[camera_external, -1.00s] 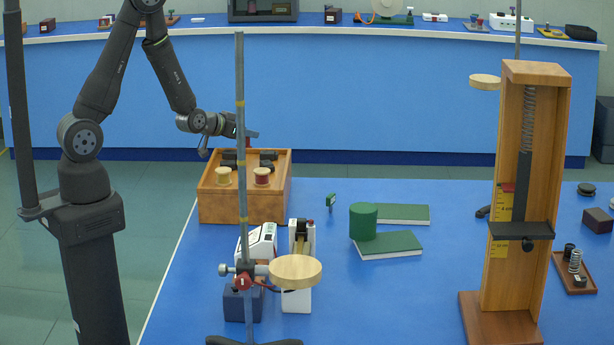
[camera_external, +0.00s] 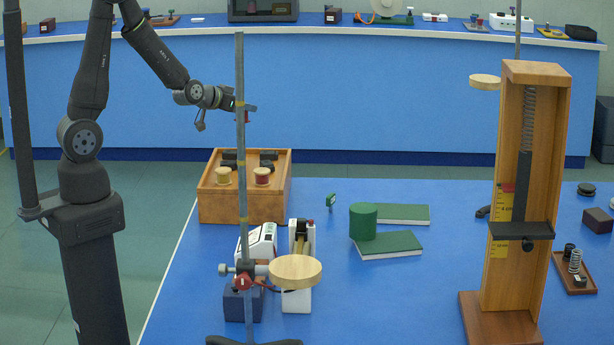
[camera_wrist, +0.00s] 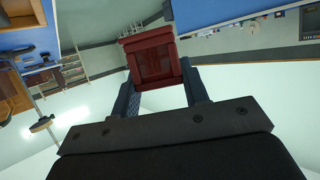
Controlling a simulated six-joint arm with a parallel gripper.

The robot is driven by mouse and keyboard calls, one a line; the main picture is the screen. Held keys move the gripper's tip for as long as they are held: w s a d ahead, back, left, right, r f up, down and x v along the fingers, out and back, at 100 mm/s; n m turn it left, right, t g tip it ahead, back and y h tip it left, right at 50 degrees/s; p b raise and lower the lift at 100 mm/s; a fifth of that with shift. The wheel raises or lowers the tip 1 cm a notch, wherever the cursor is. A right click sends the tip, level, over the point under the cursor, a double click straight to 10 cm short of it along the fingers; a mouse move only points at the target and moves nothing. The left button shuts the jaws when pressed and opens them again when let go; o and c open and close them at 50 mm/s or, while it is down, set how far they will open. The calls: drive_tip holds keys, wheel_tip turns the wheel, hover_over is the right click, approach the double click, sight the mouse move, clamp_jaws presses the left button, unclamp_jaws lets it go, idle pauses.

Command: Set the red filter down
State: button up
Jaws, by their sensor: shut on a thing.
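My gripper (camera_external: 238,106) is shut on the red filter and holds it in the air above the wooden box (camera_external: 244,207). In the wrist view the red filter (camera_wrist: 155,62) is a dark red block with a square recessed face, held between the two fingers of the gripper (camera_wrist: 160,90). In the external view the stand's rod partly hides the gripper, and only a small red bit of the filter shows beside it.
A green cylinder (camera_external: 363,222) and green books (camera_external: 388,244) lie to the right. A tall wooden spring frame (camera_external: 567,190) stands further right. Blue table (camera_external: 400,300) is bare in front.

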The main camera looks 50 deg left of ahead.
wheel_tip(320, 180, up, 2)
drive_tip(key=shift+w+d+r, duration=0.1)
drive_tip(key=shift+d, duration=0.05)
drive_tip(key=w+d+r+m+h, duration=0.1)
drive_tip(key=w+d+m+h, duration=0.15)
drive_tip(key=d, duration=1.25)
drive_tip(key=w+d+r+m+h, duration=0.1)
drive_tip(key=w+d+r, duration=0.15)
drive_tip(key=d, duration=1.25)
drive_tip(key=s+d+f+m+g+h, duration=0.1)
drive_tip(key=s+d, duration=0.3)
drive_tip(key=d, duration=0.7)
drive_tip(key=s+d+m+h, duration=0.1)
drive_tip(key=s+d, duration=0.2)
drive_tip(key=d, duration=0.7)
drive_tip(key=s+d+f+m+g+h, duration=0.2)
drive_tip(key=s+d, duration=1.1)
drive_tip(key=s, duration=0.1)
drive_tip(key=s+d+f+m+g+h, duration=0.1)
drive_tip(key=s+d+f+m+h, duration=0.1)
drive_tip(key=s+d, duration=1.1)
drive_tip(key=shift+n, duration=0.25)
drive_tip(key=w+f, duration=1.1)
drive_tip(key=shift+d+f, duration=0.15)
drive_tip(key=shift+d, duration=0.1)
drive_tip(key=shift+f, duration=1.85)
